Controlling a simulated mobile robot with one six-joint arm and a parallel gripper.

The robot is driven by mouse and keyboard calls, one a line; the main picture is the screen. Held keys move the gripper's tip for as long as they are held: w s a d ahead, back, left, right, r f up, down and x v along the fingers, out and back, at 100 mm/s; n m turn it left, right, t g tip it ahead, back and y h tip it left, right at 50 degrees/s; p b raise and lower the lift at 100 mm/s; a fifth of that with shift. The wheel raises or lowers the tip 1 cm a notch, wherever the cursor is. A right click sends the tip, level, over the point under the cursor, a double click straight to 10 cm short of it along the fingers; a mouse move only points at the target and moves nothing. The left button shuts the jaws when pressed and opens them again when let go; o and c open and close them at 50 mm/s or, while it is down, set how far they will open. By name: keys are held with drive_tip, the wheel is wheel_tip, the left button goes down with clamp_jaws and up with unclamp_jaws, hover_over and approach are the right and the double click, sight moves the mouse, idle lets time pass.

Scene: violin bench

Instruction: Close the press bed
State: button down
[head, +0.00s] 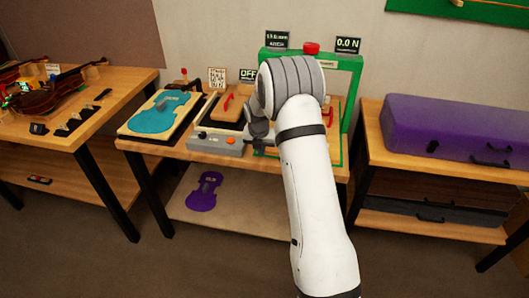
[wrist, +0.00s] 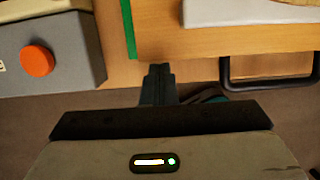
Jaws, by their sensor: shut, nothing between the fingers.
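The press has a green frame (head: 352,92) with a red knob (head: 311,47) on top. My arm hides most of its middle and bed in the head view. In the wrist view a wooden board (wrist: 190,42), which looks like the press bed or the bench edge, has a black bar handle (wrist: 268,86) at its front right. A pale plate lies on it. My gripper (wrist: 158,70) is shut and empty, just in front of the board's front edge and left of the handle. Whether it touches the edge I cannot tell. My gripper is mostly hidden in the head view.
A grey box (head: 216,143) with an orange button (wrist: 37,61) stands close left of my gripper. A blue violin-shaped plate (head: 160,115) lies left on the bench. A purple case (head: 450,128) is on the right table. Open floor lies in front.

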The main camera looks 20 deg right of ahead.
drive_tip(key=shift+w+r, duration=0.1)
drive_tip(key=shift+w, duration=0.8)
drive_tip(key=shift+r, duration=0.15)
drive_tip(key=shift+d, duration=0.1)
